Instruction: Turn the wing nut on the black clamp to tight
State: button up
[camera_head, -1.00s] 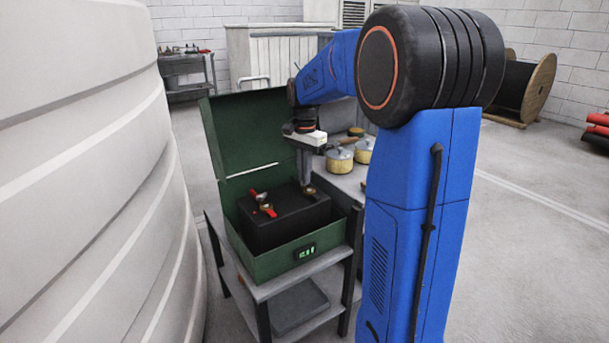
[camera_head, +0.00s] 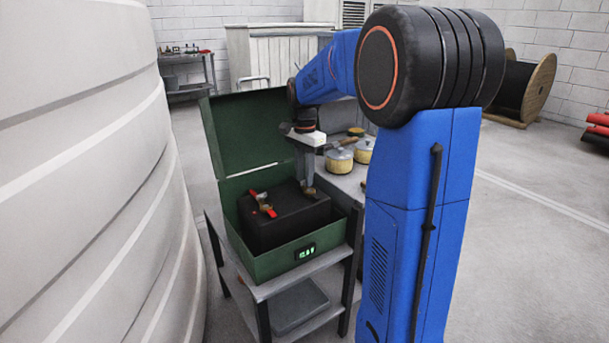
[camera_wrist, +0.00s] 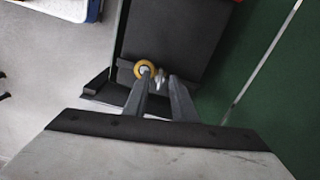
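The black battery (camera_head: 288,213) sits in an open green box (camera_head: 285,262). My gripper (camera_head: 307,190) points down at the battery's right back corner in the head view. In the wrist view my gripper (camera_wrist: 160,76) has its two fingers apart, with a small silver wing nut (camera_wrist: 160,83) showing between the tips. A brass ring (camera_wrist: 141,66) lies by the left fingertip. The black clamp (camera_wrist: 124,63) is hard to tell from the dark battery, and my fingers cover part of it. I cannot tell whether either finger touches the nut.
A red clamp (camera_head: 271,211) is on the battery's left side. The raised green lid (camera_head: 245,130) stands behind. The box rests on a grey cart (camera_head: 300,280) with pots (camera_head: 340,160) beside it. A large white tank (camera_head: 90,180) is close on the left.

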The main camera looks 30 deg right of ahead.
jog(key=shift+r, duration=0.1)
notch_tip(320, 180, up, 17)
dwell(0.7)
jog(key=shift+r, duration=0.1)
jog(key=s+a+f+n+t, duration=0.1)
jog(key=s+a+f+n, duration=0.3)
jog(key=s, duration=0.4)
jog(key=s+a+f+n+t, duration=0.15)
jog(key=s+a+n, duration=0.25)
jog(key=s+a, duration=0.4)
jog(key=s+a+f+n+t, duration=0.1)
jog(key=s+f+n, duration=0.3)
jog(key=s+f, duration=0.3)
jog(key=s+a+f+n+t, duration=0.1)
jog(key=s+a+f+n, duration=0.1)
jog(key=s+f, duration=0.5)
jog(key=shift+s+a+f+n, duration=0.3)
jog(key=shift+s+n, duration=0.45)
jog(key=shift+n, duration=0.15)
jog(key=shift+d, duration=0.1)
